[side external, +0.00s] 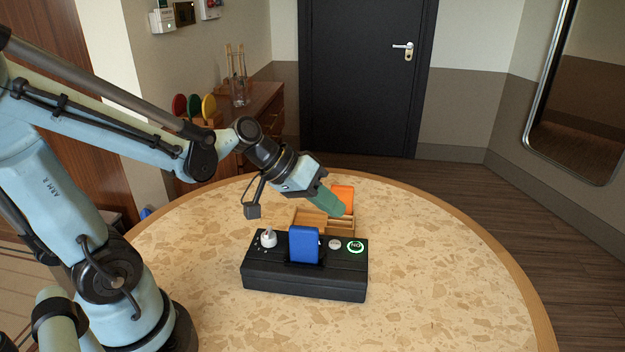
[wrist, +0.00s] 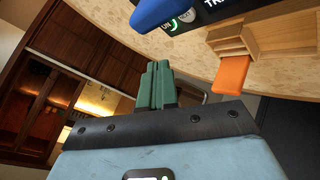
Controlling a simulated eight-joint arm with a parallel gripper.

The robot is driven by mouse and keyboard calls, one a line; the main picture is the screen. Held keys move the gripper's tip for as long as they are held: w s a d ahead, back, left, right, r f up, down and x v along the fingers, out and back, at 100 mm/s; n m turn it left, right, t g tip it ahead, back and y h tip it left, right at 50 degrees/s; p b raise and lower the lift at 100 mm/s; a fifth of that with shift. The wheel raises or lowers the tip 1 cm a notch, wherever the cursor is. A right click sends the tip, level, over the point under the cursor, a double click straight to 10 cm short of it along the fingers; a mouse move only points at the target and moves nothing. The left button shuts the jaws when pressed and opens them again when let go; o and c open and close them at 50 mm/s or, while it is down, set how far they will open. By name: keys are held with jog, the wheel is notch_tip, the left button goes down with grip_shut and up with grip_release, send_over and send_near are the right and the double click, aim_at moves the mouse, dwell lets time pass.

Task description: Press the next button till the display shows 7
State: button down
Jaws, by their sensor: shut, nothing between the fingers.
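A long black box (side external: 300,278) stands on the round table. An upright blue panel (side external: 304,244) rises from its middle; no digit is readable on it. A white knob (side external: 268,238) is on the box's left, and a grey round button (side external: 335,243) and a green-lit round button (side external: 356,246) are on its right. I cannot tell which one is the next button. The blue panel (wrist: 160,12) and a green ring (wrist: 187,16) show partly in the wrist view. My gripper (side external: 338,209), with green fingers (wrist: 157,72), is shut and empty, above and behind the box's right part, apart from the buttons.
A wooden tray (side external: 310,219) sits just behind the box, with an orange block (side external: 344,195) beside it; the orange block (wrist: 231,75) also shows in the wrist view. The speckled table (side external: 440,270) is clear on the right and in front. A dark door (side external: 365,80) stands beyond.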

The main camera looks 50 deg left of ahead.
notch_tip(320, 180, up, 4)
jog(key=shift+w, duration=0.1)
dwell(0.4)
send_over(330, 242)
jog(key=shift+f, duration=4.4)
jog(key=shift+f, duration=0.2)
jog(key=shift+f, duration=0.25)
